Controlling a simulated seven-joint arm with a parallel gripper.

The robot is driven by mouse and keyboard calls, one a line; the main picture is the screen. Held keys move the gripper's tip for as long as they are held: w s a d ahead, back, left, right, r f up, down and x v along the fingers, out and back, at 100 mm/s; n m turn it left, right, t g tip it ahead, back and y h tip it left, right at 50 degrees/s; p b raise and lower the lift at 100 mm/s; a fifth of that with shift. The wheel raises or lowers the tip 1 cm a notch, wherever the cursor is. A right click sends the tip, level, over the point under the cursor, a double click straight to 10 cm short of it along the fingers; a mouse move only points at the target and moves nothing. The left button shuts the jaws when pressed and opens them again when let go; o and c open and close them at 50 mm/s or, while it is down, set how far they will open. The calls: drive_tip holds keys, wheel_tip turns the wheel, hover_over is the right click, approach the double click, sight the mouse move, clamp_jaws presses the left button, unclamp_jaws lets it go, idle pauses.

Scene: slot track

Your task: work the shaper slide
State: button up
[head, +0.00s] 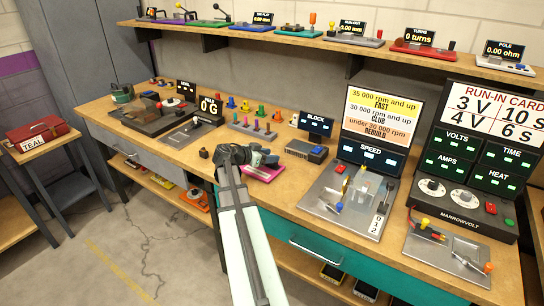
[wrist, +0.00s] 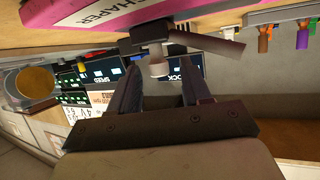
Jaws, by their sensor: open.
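The shaper is a pink block lettered "SHAPER" (wrist: 128,10) at the top of the wrist view, which looks tilted over. In the head view the shaper's pink base (head: 264,174) lies on the bench, partly hidden behind my gripper (head: 243,154). A grey metal bar with a pale round knob (wrist: 157,68) sticks out from the shaper in the wrist view. My gripper (wrist: 160,88) is open. Its two dark fingers appear on either side of the knob; I cannot tell whether they touch it.
A block readout (head: 316,122) and a small grey device (head: 307,150) stand to the right. Several coloured pegs (head: 254,122) stand behind. A speed station with a clear cover (head: 367,187) is further right. Clear bench top shows at the front between shaper and speed station.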

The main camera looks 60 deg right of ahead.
drive_tip(key=shift+x, duration=0.9)
drive_tip(key=shift+c, duration=0.3)
clamp_jaws()
drive_tip(key=shift+w, duration=0.1)
